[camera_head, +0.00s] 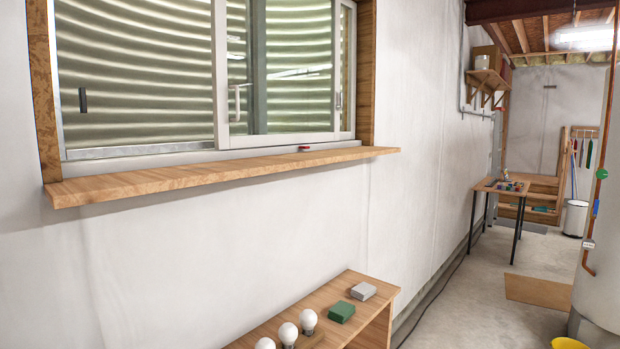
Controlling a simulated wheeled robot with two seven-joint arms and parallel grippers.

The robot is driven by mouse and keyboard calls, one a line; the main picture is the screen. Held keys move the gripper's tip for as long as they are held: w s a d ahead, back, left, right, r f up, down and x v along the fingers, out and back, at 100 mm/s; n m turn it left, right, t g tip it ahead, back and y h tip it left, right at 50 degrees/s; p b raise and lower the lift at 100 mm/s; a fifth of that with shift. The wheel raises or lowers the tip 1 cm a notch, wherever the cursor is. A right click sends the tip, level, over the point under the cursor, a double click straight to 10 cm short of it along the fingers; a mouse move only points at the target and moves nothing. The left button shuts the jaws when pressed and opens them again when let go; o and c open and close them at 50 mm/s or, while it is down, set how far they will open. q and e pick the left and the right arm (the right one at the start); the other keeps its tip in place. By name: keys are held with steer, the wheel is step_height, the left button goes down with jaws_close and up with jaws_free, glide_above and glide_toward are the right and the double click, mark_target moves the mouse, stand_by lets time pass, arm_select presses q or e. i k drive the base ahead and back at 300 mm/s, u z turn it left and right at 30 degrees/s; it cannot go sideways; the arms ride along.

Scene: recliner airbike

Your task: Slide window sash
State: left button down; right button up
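The window is at the upper left, above a wooden sill (230,174). A white-framed sash (221,75) stands in its right part, with a light vertical handle (238,103) on its left stile. A second handle (338,101) shows near its right side. The left part of the window (140,80) shows corrugated metal behind it and a small dark vertical handle (83,100) near the left frame. A small red item (304,148) lies at the sill's back edge, below the sash. Neither of my grippers is in view.
A low wooden shelf (330,295) below the sill holds several white bulbs (308,321), a green box (341,312) and a grey box (363,291). A small table (502,187) stands farther back. A white tank (602,240) is at right. The concrete floor between is mostly clear.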

mark_target(218, 17)
steer(key=u, duration=0.2)
steer(key=k, duration=0.45)
steer(key=u, duration=0.8)
steer(key=i, duration=1)
steer(key=z, duration=0.75)
